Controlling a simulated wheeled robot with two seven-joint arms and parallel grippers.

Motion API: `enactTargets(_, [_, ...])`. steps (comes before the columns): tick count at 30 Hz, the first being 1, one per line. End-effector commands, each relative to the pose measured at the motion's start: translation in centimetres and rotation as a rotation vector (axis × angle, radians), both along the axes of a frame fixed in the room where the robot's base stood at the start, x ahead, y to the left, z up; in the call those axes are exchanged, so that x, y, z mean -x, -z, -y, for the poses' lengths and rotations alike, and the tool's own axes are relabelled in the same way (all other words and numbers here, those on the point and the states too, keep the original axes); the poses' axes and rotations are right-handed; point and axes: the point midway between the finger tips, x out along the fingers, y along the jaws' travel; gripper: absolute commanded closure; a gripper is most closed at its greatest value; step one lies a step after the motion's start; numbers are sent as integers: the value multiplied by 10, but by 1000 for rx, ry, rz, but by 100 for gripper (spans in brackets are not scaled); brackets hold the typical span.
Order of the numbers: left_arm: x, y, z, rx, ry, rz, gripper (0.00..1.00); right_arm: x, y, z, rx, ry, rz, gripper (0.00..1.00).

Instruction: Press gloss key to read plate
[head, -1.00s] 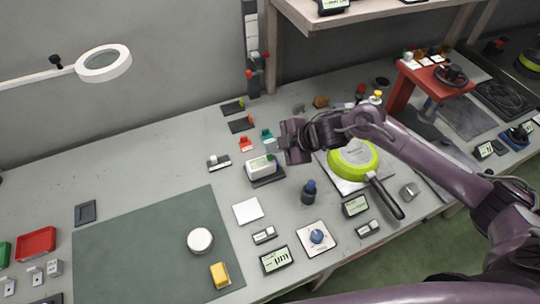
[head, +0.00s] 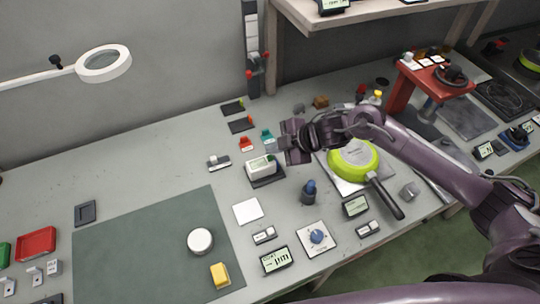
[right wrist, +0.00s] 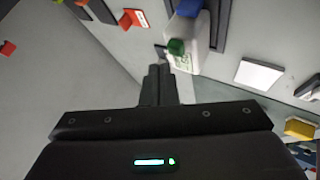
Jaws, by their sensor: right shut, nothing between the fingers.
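My right gripper (head: 272,147) is shut and empty, held just above and behind the meter. Its fingertips (right wrist: 160,70) appear close to the green key; I cannot tell whether they touch. A plain white square plate (head: 247,210) lies in front of the meter. My left gripper is not in view.
A lime-green pan (head: 353,160) lies right of the meter, under my right arm. A dark blue knob-like piece (head: 309,193) stands between them. A display (head: 277,260) sits at the front edge. The green mat (head: 135,250) at left is mostly clear.

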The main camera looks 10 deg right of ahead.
Motion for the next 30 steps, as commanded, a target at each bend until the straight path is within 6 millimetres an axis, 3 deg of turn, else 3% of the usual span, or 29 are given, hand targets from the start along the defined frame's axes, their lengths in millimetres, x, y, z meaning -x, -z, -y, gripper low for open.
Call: enactTargets(30, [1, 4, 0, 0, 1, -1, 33, 0, 8, 0, 0, 0, 0, 100])
